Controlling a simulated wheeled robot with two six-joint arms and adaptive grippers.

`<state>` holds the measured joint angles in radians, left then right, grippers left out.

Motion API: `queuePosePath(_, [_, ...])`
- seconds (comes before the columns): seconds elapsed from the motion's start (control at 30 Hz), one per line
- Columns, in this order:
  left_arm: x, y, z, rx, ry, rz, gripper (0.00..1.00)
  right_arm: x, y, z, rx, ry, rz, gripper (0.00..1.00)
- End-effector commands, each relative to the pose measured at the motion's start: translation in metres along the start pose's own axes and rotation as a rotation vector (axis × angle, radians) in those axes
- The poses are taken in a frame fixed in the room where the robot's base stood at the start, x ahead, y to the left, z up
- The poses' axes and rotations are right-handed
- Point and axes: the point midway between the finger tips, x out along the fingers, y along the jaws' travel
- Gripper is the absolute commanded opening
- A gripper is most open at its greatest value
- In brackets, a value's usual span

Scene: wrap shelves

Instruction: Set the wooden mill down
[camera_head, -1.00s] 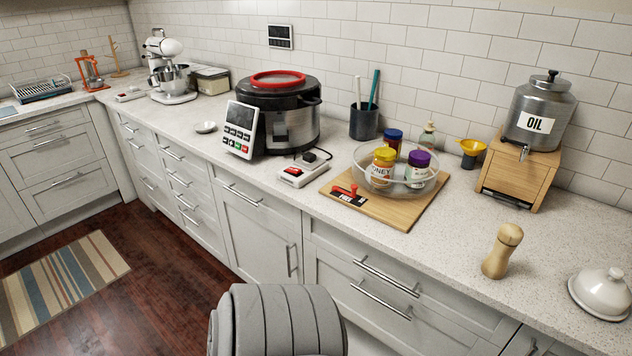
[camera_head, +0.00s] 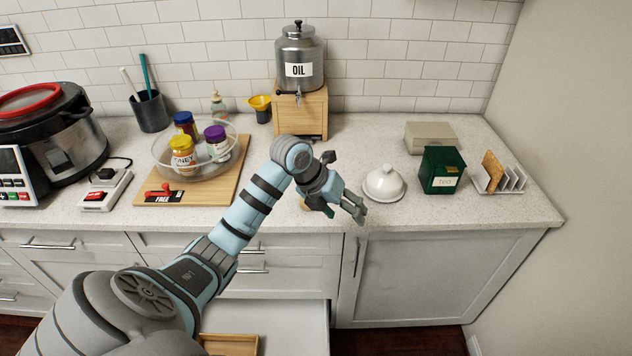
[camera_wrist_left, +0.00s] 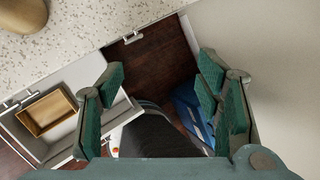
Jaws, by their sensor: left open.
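The wooden mill (camera_head: 304,204) is on the counter, almost wholly hidden behind my left arm in the head view; only a small tan bit shows. In the left wrist view a round piece of tan wood (camera_wrist_left: 22,13), most likely the mill, is cut off at the top left corner over the speckled counter. My left gripper (camera_head: 350,206) is open and empty, right of the mill near the counter's front edge. In the left wrist view its spread green-padded fingers (camera_wrist_left: 162,75) have only floor and drawer between them, apart from the mill. My right gripper is not in view.
A white domed dish (camera_head: 384,184) stands just right of my gripper. Beyond it are a green box (camera_head: 442,171) and a toast rack (camera_head: 498,180). The oil dispenser (camera_head: 299,62) stands behind. Below, an open drawer (camera_head: 300,325) holds a wooden tray (camera_head: 230,345).

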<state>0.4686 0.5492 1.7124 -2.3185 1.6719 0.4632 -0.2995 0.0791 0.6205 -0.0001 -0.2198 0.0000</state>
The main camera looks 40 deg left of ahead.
Motion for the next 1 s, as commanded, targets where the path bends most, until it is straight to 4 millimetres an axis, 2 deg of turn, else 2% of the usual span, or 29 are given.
queuePosePath(0.03, [-0.042, 0.018, 0.023, 0.007, -0.065, 0.156, 0.59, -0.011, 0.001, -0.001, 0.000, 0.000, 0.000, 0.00])
queuePosePath(0.1, [-0.083, 0.043, 0.040, -0.029, -0.138, 0.330, 0.59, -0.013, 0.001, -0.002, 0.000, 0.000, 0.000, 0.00])
queuePosePath(0.17, [-0.106, 0.055, 0.047, -0.061, -0.180, 0.415, 0.59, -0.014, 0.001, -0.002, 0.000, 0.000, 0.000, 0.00])
queuePosePath(0.23, [-0.115, 0.065, 0.049, -0.085, -0.204, 0.464, 0.59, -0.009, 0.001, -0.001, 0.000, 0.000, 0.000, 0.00])
queuePosePath(0.37, [-0.094, 0.077, 0.050, -0.091, -0.207, 0.473, 0.59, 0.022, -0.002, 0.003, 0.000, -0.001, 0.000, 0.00])
queuePosePath(0.5, [-0.062, 0.092, 0.053, -0.088, -0.204, 0.470, 0.59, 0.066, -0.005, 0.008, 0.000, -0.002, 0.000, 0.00])
queuePosePath(0.63, [-0.044, 0.101, 0.058, -0.088, -0.203, 0.469, 0.59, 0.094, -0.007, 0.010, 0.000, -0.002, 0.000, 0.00])
queuePosePath(0.7, [-0.040, 0.104, 0.062, -0.088, -0.198, 0.471, 0.59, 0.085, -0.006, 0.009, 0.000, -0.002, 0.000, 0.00])
queuePosePath(0.83, [-0.031, 0.111, 0.068, -0.088, -0.200, 0.470, 0.59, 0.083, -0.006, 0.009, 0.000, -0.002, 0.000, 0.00])
queuePosePath(1.0, [-0.006, 0.129, 0.080, -0.089, -0.198, 0.470, 0.59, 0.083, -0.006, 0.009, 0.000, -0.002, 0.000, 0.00])
